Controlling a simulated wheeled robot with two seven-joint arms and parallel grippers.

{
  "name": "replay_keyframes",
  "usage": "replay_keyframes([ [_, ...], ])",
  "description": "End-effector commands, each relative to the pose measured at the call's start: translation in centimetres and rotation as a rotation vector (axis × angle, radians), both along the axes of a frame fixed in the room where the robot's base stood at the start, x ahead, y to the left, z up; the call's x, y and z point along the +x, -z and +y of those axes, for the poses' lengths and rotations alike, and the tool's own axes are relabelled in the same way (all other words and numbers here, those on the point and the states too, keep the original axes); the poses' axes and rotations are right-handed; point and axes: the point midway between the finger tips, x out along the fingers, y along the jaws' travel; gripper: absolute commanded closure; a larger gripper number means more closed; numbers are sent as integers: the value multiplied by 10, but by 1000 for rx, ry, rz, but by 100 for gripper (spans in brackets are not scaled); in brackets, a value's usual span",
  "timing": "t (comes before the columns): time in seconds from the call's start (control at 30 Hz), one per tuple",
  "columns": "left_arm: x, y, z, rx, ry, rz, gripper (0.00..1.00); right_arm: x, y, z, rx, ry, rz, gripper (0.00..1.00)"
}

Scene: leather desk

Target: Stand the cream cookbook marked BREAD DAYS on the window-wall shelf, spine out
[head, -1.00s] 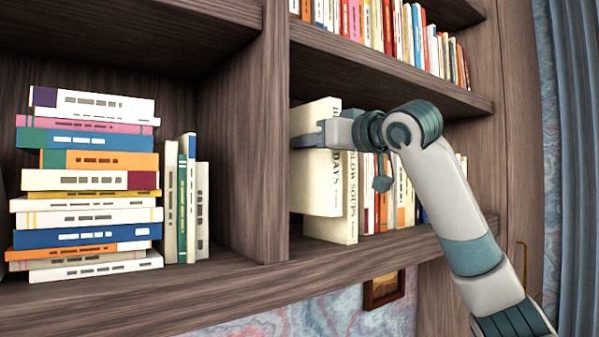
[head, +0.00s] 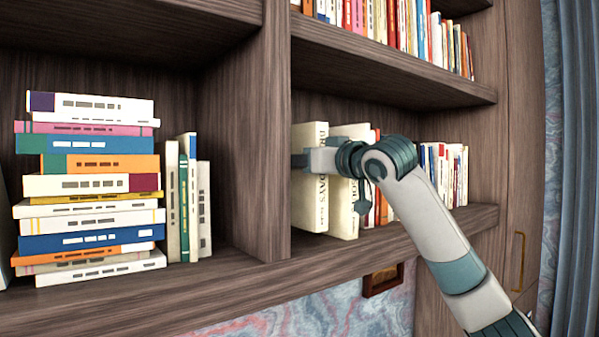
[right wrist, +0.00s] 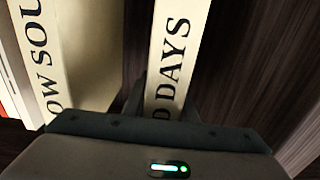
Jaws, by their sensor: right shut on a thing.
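The cream cookbook marked BREAD DAYS (head: 321,208) stands upright in the shelf bay right of the wooden divider, its lettered spine facing out. My right gripper (head: 308,160) is shut on it around the middle of its height. In the right wrist view the spine (right wrist: 176,50) rises between my fingers (right wrist: 160,105), with DAYS readable. The book's bottom looks at or very near the shelf board (head: 420,222); I cannot tell whether it touches. My left gripper is not in view.
A cream book, SLOW SOUPS (head: 345,208), stands just right of the cookbook, a narrow gap between them in the right wrist view (right wrist: 75,50). The divider (head: 277,140) is close on the left.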

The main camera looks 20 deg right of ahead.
Motion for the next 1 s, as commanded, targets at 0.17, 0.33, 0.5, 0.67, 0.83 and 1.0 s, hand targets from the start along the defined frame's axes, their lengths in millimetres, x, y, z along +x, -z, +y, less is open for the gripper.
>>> replay_keyframes([
  [0.17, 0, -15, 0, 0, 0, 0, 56, 0, 14, -1, -2, 1, -2, 100],
  [0.33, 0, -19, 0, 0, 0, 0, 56, -1, 25, -1, 0, 0, -3, 100],
  [0.5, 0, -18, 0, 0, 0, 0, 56, -1, 26, -1, 0, 0, -4, 100],
  [0.67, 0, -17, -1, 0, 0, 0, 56, -1, 27, 0, 0, 0, -4, 100],
  [0.83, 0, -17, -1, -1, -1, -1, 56, 0, 30, 0, -1, 0, 1, 56],
  [1.0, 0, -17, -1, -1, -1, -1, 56, 0, 30, 0, -1, 0, 1, 56],
])
